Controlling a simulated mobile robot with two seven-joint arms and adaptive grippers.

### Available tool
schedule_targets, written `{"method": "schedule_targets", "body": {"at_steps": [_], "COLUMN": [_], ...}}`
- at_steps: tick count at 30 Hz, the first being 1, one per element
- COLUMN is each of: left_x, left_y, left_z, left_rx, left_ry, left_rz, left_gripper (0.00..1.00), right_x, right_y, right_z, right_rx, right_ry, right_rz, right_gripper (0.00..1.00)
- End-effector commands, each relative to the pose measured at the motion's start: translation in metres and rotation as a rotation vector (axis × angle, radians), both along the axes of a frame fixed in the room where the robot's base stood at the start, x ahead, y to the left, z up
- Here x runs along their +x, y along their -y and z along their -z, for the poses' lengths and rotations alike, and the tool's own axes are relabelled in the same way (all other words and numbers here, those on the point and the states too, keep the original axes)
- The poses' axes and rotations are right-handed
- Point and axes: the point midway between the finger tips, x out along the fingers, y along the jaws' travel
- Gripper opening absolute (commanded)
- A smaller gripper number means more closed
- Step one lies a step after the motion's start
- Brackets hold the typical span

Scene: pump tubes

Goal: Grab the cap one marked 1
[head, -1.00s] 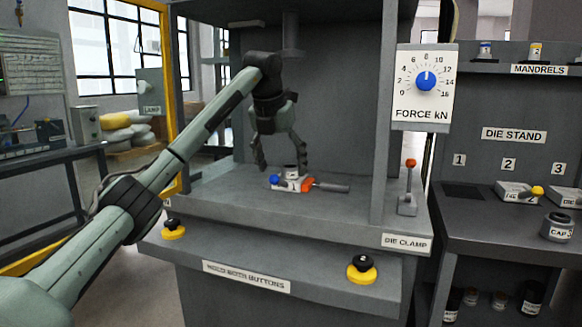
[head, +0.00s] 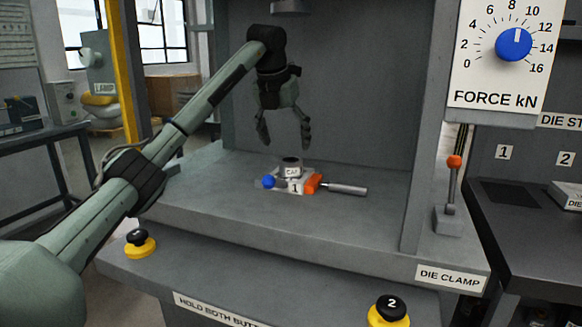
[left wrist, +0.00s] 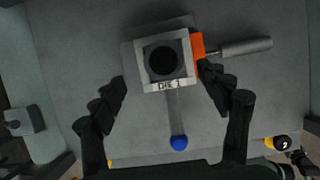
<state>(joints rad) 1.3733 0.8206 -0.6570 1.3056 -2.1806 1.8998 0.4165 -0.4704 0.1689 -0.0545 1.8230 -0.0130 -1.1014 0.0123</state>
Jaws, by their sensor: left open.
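My left gripper (head: 284,141) is open and empty, pointing down just above the cap. In the left wrist view its fingers (left wrist: 165,92) stand apart on either side. My right gripper is not in view.
A blue ball knob (head: 268,182) and an orange clamp with a grey handle (head: 346,189) stick out from the die. The press column (head: 432,130) and a red-topped lever (head: 452,190) stand to the right. The bed around the die is clear.

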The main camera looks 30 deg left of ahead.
Motion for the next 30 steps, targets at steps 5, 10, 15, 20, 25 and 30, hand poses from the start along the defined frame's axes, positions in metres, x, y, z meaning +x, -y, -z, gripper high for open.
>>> {"method": "schedule_targets", "body": {"at_steps": [5, 10, 15, 20, 25, 30], "left_x": [0.007, 0.016, 0.021, 0.022, 0.021, 0.021], "left_y": [0.001, 0.002, 0.0, 0.0, 0.0, 0.0], "left_z": [0.021, 0.046, 0.058, 0.058, 0.058, 0.058], "left_rx": [0.001, 0.0, 0.0, 0.0, 0.0, 0.0], "left_ry": [-0.003, -0.003, -0.001, 0.001, 0.001, 0.0], "left_rz": [0.001, 0.0, 0.0, 0.0, 0.0, 0.0], "left_gripper": [0.75, 0.75, 0.75, 0.75, 0.61, 0.4], "right_x": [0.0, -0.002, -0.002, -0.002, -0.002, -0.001], "right_y": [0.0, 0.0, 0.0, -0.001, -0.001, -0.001], "right_z": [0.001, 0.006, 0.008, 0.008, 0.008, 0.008], "right_rx": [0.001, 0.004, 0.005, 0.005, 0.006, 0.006], "right_ry": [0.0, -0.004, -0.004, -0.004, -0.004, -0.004], "right_rz": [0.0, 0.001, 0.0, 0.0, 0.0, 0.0], "right_gripper": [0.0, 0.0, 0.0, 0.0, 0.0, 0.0]}}
